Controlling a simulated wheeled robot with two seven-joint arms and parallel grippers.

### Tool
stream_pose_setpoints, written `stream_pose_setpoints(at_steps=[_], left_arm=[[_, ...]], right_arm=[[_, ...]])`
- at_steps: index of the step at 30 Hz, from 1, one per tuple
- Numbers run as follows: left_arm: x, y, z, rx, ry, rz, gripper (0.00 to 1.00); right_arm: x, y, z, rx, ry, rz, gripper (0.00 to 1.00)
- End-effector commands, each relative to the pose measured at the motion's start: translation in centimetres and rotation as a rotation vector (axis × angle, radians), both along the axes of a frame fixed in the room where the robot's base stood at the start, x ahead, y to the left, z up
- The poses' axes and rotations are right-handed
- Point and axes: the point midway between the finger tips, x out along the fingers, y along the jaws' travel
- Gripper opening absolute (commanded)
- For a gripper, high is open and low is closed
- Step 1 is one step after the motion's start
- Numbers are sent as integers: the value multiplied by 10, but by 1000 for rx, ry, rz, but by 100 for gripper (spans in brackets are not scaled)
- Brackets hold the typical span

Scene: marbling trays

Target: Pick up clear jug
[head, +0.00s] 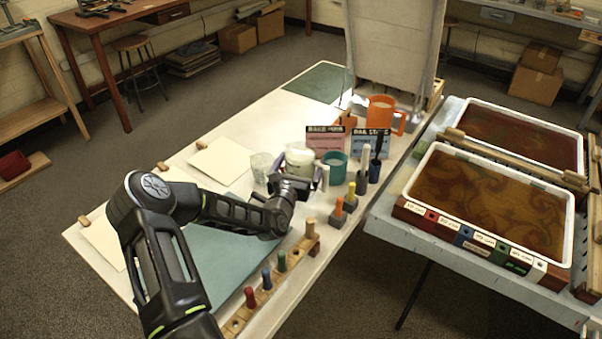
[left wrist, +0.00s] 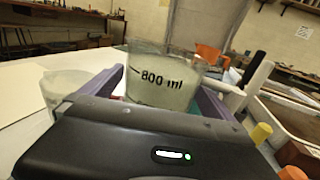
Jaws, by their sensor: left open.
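A clear jug (left wrist: 165,88) marked "800 ml", with pale contents, stands upright between the fingers of my left gripper in the left wrist view. In the head view it is the whitish jug (head: 299,156) just behind the gripper, its lower part hidden. My left gripper (head: 297,181) is open, with one finger on each side of the jug; I cannot tell whether either touches it. A second clear vessel (head: 262,166) stands to the left of the jug; it also shows in the left wrist view (left wrist: 66,84). My right gripper is not in view.
A teal cup (head: 334,168) stands close to the right of the gripper. An orange jug (head: 381,112) and printed cards stand behind. A wooden rack (head: 265,296) with coloured pegs lies along the near table edge. Marbling trays (head: 420,165) stand on the table at right.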

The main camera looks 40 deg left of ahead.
Motion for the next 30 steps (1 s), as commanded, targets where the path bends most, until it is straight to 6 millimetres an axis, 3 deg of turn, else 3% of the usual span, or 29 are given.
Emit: stream_pose_setpoints(at_steps=[15, 30], left_arm=[[0, 0, 0, -1, 0, 0, 99], [-1, 0, 0, -1, 0, 0, 58]], right_arm=[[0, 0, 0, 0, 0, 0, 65], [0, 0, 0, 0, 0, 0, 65]])
